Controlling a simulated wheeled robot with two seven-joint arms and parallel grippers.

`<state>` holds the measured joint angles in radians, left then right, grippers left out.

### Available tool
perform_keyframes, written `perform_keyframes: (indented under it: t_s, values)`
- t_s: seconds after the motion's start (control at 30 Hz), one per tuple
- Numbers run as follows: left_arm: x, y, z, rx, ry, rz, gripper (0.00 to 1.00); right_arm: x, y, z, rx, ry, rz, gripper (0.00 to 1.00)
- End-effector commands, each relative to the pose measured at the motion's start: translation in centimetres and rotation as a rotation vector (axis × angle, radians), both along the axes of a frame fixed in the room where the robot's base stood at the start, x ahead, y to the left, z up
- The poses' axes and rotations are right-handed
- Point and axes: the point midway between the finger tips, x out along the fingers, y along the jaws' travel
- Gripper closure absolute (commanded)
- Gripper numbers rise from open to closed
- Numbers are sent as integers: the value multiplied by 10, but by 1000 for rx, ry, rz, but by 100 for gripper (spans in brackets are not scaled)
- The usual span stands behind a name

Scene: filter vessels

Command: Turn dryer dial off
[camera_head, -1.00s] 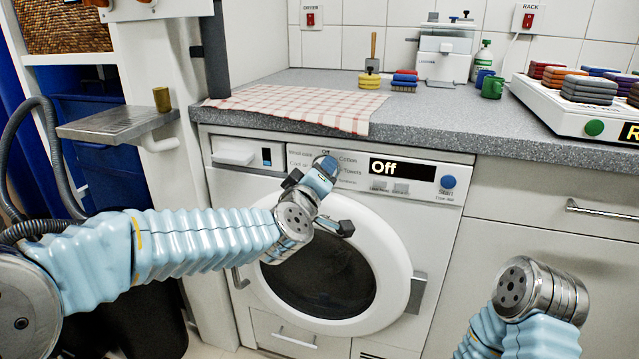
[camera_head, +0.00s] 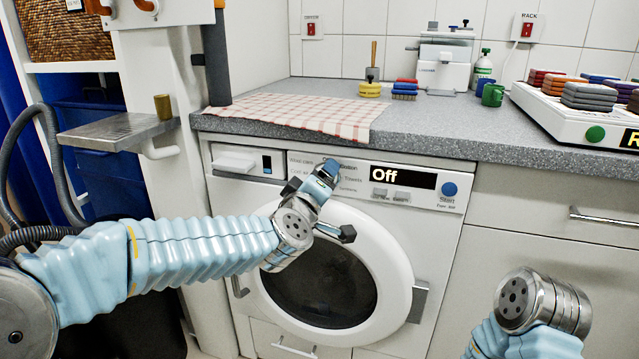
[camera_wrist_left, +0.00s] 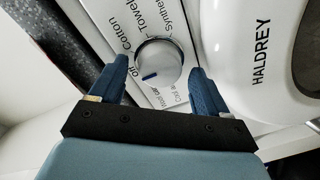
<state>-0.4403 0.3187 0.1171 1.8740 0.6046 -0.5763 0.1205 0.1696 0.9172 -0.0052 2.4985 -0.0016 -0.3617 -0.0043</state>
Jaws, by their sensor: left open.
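The white dryer (camera_head: 420,230) stands under the counter, and its black display (camera_head: 402,177) reads "Off". The round silver-white dial (camera_wrist_left: 158,60) shows in the left wrist view with a dark blue mark on its lower-left side, on the side of the printed word "off". My left gripper (camera_head: 329,167) is at the dryer's control panel and covers the dial in the head view. In the left wrist view its two blue fingers (camera_wrist_left: 159,70) are open, one on each side of the dial. Contact with the dial cannot be told. My right gripper is out of view.
The round dryer door (camera_head: 392,260) is closed just below my left gripper. A blue start button (camera_head: 449,189) sits right of the display. A checked cloth (camera_head: 310,112) lies on the counter above. A metal shelf (camera_head: 115,131) juts out at the left.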

Motion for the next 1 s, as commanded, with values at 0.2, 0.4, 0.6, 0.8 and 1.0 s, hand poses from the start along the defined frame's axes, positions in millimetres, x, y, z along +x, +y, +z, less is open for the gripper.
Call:
perform_keyframes:
  t_s: [0.2, 0.4, 0.6, 0.8, 1.0]
  values:
    - [-4, 1, 1, 0, -1, -1, 24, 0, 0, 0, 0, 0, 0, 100]
    - [-37, 10, 3, -1, -3, -1, 24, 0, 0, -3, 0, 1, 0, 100]
    - [-86, 24, 5, -2, -2, 0, 24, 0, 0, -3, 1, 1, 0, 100]
    - [-120, 33, 7, 0, -2, -1, 24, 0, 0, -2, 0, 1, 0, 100]
    - [-133, 37, 6, 0, -1, -1, 24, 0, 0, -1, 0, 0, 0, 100]
